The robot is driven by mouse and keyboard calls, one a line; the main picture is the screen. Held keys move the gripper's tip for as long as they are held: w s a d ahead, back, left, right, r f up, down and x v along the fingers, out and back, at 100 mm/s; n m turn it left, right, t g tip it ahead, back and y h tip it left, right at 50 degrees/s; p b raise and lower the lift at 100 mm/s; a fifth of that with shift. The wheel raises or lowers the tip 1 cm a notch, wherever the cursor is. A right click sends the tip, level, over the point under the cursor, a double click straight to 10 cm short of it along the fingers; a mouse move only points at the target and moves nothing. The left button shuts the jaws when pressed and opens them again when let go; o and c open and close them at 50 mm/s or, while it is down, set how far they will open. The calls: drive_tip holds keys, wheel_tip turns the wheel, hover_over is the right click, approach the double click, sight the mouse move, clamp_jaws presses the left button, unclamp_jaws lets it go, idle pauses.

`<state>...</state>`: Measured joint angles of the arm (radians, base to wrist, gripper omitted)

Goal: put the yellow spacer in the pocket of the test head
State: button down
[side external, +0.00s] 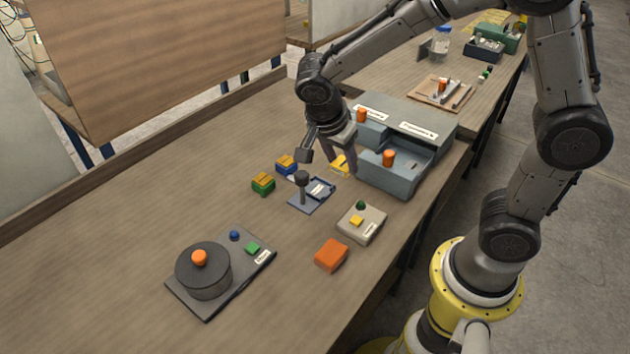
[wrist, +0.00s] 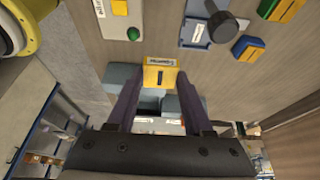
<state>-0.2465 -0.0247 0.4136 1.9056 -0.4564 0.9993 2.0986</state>
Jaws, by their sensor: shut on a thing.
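My gripper (side external: 341,163) is shut on the yellow spacer (side external: 338,168), beside the left side of the large blue-grey machine. In the wrist view the spacer (wrist: 160,73) sits between my fingertips (wrist: 158,80), with a white label and a dark slot on its face. Its height above the table is hard to tell. I cannot read which fixture is the test head. A small blue-grey fixture (side external: 322,190) with a black lever stands to the left of and in front of my gripper. The large machine (side external: 400,172) has open recesses and orange knobs. No pocket is clearly visible.
A green block (side external: 263,185) and a blue block (side external: 284,167), both yellow-topped, lie left of the lever fixture. A pale button box (side external: 361,226), an orange block (side external: 331,256) and a round dark device (side external: 205,272) stand nearer the camera. The table's left side is clear.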

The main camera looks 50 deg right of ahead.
hover_over(319, 189)
drive_tip(key=a, duration=0.2)
drive_tip(key=f, duration=0.6)
drive_tip(key=shift+d+f, duration=0.2)
drive_tip(key=shift+d, duration=0.05)
drive_tip(key=shift+f, duration=1.7)
drive_tip(key=shift+f, duration=0.15)
drive_tip(key=shift+c, duration=1.5)
unclamp_jaws()
